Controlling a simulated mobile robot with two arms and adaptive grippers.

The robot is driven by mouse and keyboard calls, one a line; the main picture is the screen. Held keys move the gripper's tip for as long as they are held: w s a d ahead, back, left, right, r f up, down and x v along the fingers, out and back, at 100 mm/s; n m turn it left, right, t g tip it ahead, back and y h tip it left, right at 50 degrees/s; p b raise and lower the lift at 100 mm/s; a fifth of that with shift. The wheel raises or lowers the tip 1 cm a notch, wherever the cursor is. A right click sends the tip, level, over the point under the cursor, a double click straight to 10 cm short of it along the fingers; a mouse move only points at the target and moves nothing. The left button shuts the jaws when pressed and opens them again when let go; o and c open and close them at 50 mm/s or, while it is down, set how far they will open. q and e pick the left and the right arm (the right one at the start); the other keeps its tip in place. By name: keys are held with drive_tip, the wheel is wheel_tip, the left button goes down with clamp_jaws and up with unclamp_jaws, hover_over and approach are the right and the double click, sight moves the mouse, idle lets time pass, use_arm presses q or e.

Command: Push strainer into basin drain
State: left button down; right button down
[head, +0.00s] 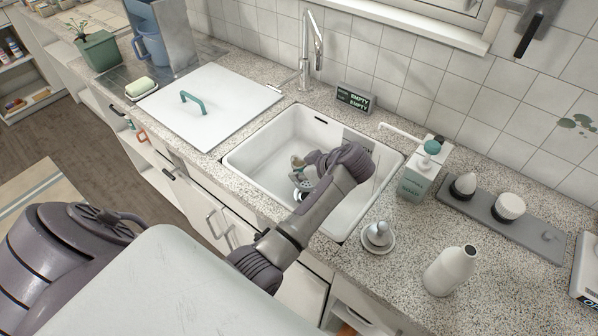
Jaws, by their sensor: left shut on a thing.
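The white basin (341,212) is set into the speckled counter. My left arm reaches down into it from the lower left. My left gripper (301,183) is low inside the basin and shut on the strainer, which is small and mostly hidden by the fingers. A round, dark-and-pale drain area (302,193) shows right at the fingertips. I cannot tell whether the strainer is seated in the drain or just above it. My right gripper is not in view.
A white lid with a green handle (215,105) lies left of the basin. The faucet (306,60) stands behind it. A soap dispenser (416,175), a small dish with a knob (378,236) and a white bottle (449,271) stand to the right.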

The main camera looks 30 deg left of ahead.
sight(299, 189)
use_arm(q)
drive_tip(key=shift+f+b, duration=1.2)
drive_tip(key=shift+f, duration=0.9)
drive_tip(key=shift+f, duration=0.35)
idle(0.5)
drive_tip(key=shift+f+b, duration=0.75)
drive_tip(key=shift+f, duration=0.15)
